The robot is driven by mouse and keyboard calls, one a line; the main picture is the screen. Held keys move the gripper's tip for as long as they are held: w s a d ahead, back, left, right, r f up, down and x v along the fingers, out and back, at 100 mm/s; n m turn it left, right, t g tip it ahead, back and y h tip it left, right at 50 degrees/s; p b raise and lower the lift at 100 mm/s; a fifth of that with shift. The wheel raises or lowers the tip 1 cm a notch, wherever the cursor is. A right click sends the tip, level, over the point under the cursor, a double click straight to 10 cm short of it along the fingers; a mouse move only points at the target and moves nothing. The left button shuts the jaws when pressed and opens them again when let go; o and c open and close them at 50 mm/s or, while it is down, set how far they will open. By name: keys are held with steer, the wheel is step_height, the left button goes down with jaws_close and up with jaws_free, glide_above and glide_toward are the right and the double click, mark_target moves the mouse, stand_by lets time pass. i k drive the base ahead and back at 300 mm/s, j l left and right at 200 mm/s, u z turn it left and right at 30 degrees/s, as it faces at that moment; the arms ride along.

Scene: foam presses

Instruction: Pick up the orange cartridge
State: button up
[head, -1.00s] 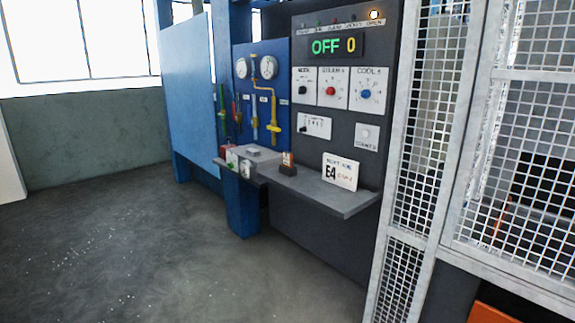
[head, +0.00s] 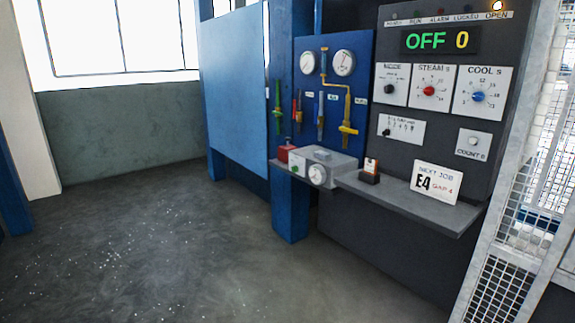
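A small orange cartridge (head: 371,166) with a pale label stands upright in a dark holder (head: 369,178) on the grey shelf (head: 420,203) below the control panel. It sits left of the white "NEXT JOB E4 GAP 4" card (head: 436,183). My gripper is not in view, and nothing is touching the cartridge.
A grey box with a dial (head: 317,174) and a red item (head: 284,152) sit at the shelf's left end. The control panel (head: 450,90) reads OFF 0. A mesh guard (head: 505,285) stands at right. The floor (head: 150,250) in front is clear.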

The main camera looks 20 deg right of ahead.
mark_target(371, 164)
steer(key=i+j, duration=0.15)
steer(key=i, duration=0.55)
steer(key=i+j+u, duration=0.1)
steer(key=i, duration=0.6)
steer(key=i+j+z, duration=0.1)
steer(key=i+z, duration=0.15)
steer(key=z, duration=0.15)
steer(key=i+j+z, duration=0.15)
steer(key=z, duration=0.3)
steer(key=i+j+z, duration=0.5)
steer(key=z, duration=0.3)
steer(key=i+j+z, duration=0.7)
steer(key=j+z, duration=0.25)
steer(key=l, duration=0.1)
